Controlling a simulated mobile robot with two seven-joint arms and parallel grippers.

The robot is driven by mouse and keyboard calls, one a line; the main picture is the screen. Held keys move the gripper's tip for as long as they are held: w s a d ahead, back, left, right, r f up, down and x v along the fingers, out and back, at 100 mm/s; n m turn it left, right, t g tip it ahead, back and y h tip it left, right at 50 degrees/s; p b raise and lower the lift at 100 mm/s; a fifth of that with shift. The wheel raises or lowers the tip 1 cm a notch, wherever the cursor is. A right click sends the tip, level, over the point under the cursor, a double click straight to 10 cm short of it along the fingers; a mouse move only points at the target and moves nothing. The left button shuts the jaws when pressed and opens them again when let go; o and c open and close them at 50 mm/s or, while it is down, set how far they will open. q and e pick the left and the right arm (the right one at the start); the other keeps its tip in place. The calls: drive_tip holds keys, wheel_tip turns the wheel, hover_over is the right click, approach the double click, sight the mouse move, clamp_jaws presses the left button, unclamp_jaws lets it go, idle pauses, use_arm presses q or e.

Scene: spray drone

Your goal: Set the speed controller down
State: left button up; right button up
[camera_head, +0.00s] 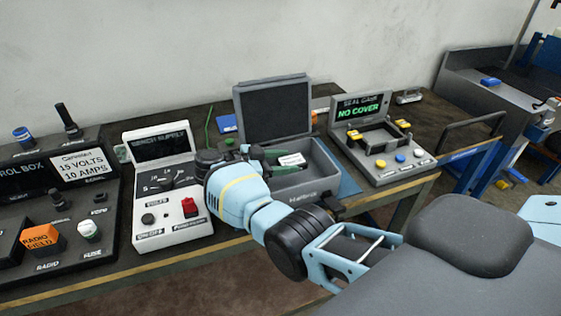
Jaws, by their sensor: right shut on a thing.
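My right arm reaches in from the lower right, and its right gripper (238,156) is over the left side of an open grey box (322,163). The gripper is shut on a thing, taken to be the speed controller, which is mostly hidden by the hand. A dark part with a little green shows around the fingertips. I cannot tell whether it touches the box. A small piece with a white label (292,160) shows inside the box, right of the gripper. My left gripper is not in view.
The box's lid (273,112) stands open at the back. A white bench supply (160,219) and a control box (50,230) are to the left. A seal-check device (377,147) stands to the right. The dark bench top (425,116) has bare room at the back right.

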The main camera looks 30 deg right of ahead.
drive_tip(key=shift+r, duration=0.2)
drive_tip(key=shift+f, duration=0.1)
drive_tip(key=shift+f, duration=0.35)
drive_tip(key=shift+f, duration=0.1)
